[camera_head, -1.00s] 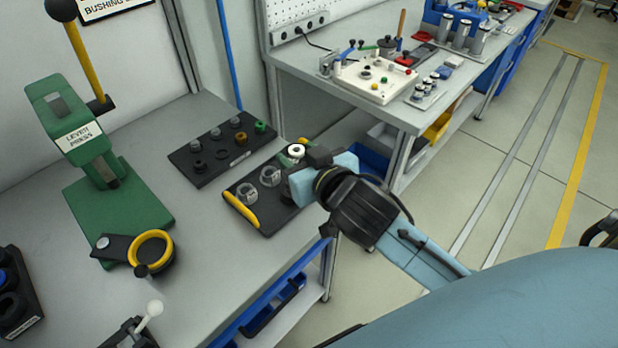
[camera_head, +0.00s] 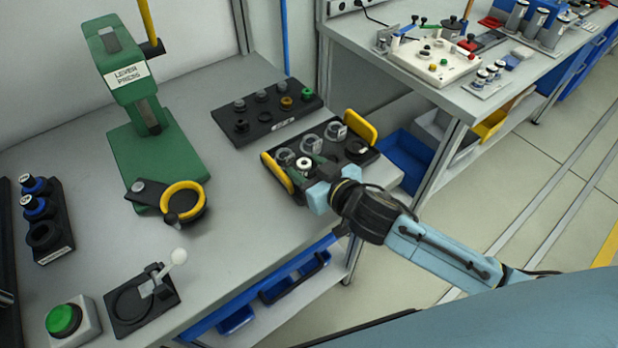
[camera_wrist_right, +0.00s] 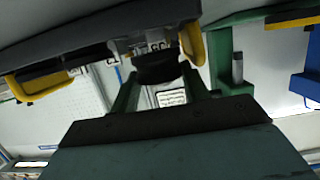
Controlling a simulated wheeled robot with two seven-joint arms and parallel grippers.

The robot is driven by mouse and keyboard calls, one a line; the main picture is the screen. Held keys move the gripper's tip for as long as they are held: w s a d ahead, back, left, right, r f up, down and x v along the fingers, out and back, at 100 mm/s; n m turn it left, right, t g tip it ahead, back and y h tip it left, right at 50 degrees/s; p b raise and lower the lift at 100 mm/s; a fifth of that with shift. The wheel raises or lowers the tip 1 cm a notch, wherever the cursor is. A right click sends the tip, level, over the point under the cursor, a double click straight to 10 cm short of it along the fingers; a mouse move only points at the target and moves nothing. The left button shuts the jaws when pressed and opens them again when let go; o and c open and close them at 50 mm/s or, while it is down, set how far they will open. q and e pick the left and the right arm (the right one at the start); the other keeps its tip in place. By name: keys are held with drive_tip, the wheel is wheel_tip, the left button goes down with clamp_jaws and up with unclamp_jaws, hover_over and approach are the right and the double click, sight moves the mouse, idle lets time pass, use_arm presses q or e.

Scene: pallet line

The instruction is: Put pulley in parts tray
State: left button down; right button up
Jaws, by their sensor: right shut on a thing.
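The parts tray (camera_head: 377,157), dark with two yellow handles, lies at the right end of the grey bench; it also shows in the right wrist view (camera_wrist_right: 100,55). It holds several clear ring-shaped parts and a dark round part. My right gripper (camera_head: 311,169) is over its near left part. It is shut on a small part with a white ring-shaped top, apparently the pulley (camera_head: 304,162). In the right wrist view the green fingers hold this dark-sided part (camera_wrist_right: 158,72). Whether it touches the tray floor is hidden. My left gripper is out of view.
A black rack (camera_head: 265,118) with several small parts stands behind the tray. A green lever press (camera_head: 150,150) is at the left, with a yellow ring (camera_head: 183,200) before it. A toggle clamp (camera_head: 150,290) and green button (camera_head: 63,320) are at the front left.

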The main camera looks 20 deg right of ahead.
drive_tip(key=shift+f+b, duration=0.35)
drive_tip(key=shift+f, duration=1.2)
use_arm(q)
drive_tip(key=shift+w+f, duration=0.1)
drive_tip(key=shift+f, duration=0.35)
use_arm(e)
drive_tip(key=shift+f, duration=0.2)
drive_tip(key=o, duration=0.7)
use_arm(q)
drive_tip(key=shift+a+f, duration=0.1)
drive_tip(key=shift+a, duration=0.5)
use_arm(e)
drive_tip(key=shift+o, duration=0.3)
drive_tip(key=shift+r, duration=0.1)
